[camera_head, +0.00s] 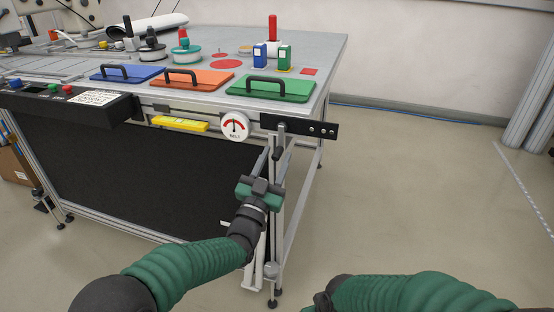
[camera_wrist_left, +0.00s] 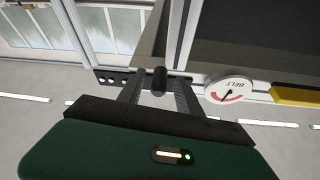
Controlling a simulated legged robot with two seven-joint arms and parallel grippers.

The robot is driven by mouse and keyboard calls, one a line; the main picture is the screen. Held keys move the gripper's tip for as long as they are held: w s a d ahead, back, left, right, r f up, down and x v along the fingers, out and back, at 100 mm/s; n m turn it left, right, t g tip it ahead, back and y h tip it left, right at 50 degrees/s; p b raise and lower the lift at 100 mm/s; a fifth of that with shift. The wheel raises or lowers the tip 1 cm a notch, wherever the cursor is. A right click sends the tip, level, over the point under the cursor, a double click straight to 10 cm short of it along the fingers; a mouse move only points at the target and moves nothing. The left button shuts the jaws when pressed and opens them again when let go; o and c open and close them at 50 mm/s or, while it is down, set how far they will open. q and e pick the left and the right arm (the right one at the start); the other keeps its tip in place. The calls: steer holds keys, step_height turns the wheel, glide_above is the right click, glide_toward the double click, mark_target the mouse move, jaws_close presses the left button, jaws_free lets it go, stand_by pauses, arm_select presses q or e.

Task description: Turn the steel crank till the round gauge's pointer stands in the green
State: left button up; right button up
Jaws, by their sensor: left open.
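The steel crank (camera_head: 281,135) sits on a black bracket at the table's front right corner, its handle pointing down. In the left wrist view the dark end of the crank handle (camera_wrist_left: 160,80) shows between my fingers, with gaps at both sides. My left gripper (camera_head: 275,158) is open, just below the crank; its fingers also show in the wrist view (camera_wrist_left: 158,92). The round gauge (camera_head: 235,126), marked BELT, is left of the crank, with a red arc on top and a black pointer standing about upright. I cannot make out a green zone. My right gripper is not in view.
A yellow level (camera_head: 180,124) hangs left of the gauge. Green (camera_head: 268,89), orange (camera_head: 191,81) and blue (camera_head: 127,74) lids with black handles lie on the table (camera_head: 331,55) above. A table leg stands beside my left gripper. The floor at the right is clear.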

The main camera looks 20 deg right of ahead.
arm_select(q)
steer(key=shift+x, duration=0.85)
steer(key=shift+c, duration=0.3)
steer(key=shift+s, duration=0.1)
jaws_close()
steer(key=shift+d+n, duration=0.1)
steer(key=shift+n, duration=0.2)
